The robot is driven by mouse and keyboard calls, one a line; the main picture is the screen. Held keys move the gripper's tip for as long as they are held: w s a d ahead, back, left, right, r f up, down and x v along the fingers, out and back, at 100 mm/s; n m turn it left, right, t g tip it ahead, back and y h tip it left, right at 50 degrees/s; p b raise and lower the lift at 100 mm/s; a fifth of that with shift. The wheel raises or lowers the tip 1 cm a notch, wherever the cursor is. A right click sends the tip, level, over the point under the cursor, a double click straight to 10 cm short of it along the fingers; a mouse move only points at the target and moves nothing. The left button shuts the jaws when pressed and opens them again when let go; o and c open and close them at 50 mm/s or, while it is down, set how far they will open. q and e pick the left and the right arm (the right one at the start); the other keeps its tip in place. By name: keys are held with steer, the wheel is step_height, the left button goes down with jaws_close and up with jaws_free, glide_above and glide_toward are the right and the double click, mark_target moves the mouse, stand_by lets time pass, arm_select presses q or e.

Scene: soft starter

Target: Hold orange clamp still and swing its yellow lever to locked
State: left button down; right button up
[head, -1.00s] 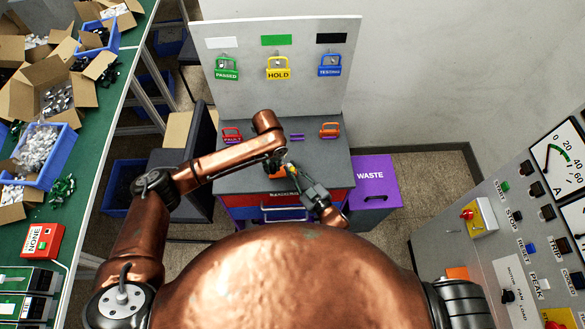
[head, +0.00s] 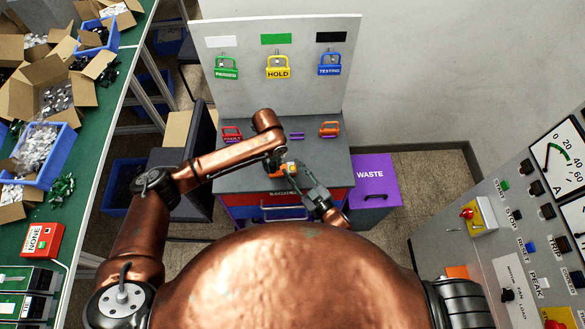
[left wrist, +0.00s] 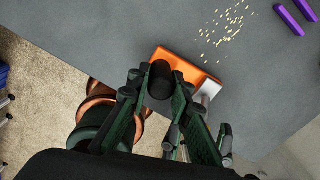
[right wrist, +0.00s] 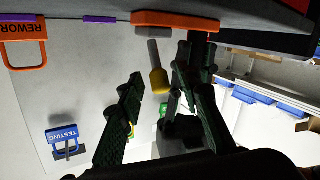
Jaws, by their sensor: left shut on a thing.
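The orange clamp (head: 277,173) is at the near edge of the grey cabinet top. My left gripper (left wrist: 160,85) is shut on the clamp's orange body (left wrist: 183,60), which shows just beyond the fingertips in the left wrist view. In the right wrist view the clamp's orange base (right wrist: 176,21) is at the top, with a grey rod hanging from it that ends in the yellow lever grip (right wrist: 159,82). My right gripper (right wrist: 160,78) is open, with the yellow grip between its fingers, nearer the right one. Contact cannot be told. The fingers partly hide the clamp.
Another orange padlock-like piece (head: 329,130) and a red one (head: 231,134) lie farther back on the cabinet top. A board behind holds green, yellow and blue tags. A purple waste bin (head: 374,178) stands right of the cabinet. Purple bars (left wrist: 290,18) lie on the top.

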steer(key=v, duration=1.1)
arm_select(q)
steer(key=c, duration=1.7)
jaws_free()
step_height(320, 180, up, 12)
steer(key=shift+r, duration=0.1)
